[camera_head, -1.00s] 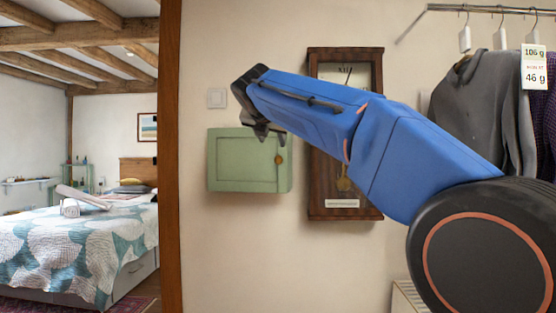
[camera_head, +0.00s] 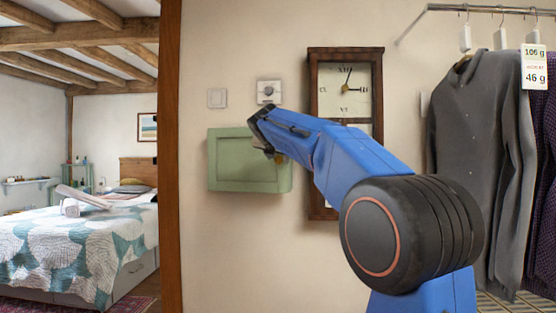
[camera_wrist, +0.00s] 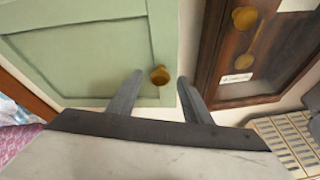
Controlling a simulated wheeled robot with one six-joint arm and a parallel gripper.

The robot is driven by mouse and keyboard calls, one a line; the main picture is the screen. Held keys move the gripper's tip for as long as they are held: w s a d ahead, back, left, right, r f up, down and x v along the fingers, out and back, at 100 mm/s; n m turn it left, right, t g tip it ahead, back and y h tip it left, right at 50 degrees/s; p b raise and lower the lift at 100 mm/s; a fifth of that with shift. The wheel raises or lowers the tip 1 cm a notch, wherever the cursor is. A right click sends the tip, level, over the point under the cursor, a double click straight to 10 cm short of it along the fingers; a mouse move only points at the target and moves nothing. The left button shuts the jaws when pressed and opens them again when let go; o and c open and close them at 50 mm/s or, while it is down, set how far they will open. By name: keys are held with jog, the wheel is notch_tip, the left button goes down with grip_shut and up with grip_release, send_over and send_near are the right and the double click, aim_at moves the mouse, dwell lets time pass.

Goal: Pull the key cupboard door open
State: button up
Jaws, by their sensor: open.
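The key cupboard (camera_head: 232,165) is a small pale green box on the wall, and its door looks shut. In the wrist view the green door (camera_wrist: 95,55) fills the upper left. Its round brass knob (camera_wrist: 160,75) sits near the door's right edge. My gripper (camera_wrist: 158,90) is open and empty, with one finger on each side of the knob in that picture. I cannot tell how far the fingertips are from the door.
A dark wooden pendulum clock (camera_head: 345,90) hangs close to the cupboard's right. A dial plate (camera_head: 269,91) and a switch (camera_head: 217,98) are above the cupboard. Clothes (camera_head: 480,150) hang on a rail at right. A wooden post (camera_head: 171,150) stands at left.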

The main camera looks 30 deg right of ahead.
jog(key=shift+w+d+f, duration=0.25)
jog(key=shift+w+d, duration=0.1)
jog(key=shift+w, duration=0.2)
jog(key=shift+c, duration=0.7)
grip_shut()
jog(key=shift+a, duration=0.1)
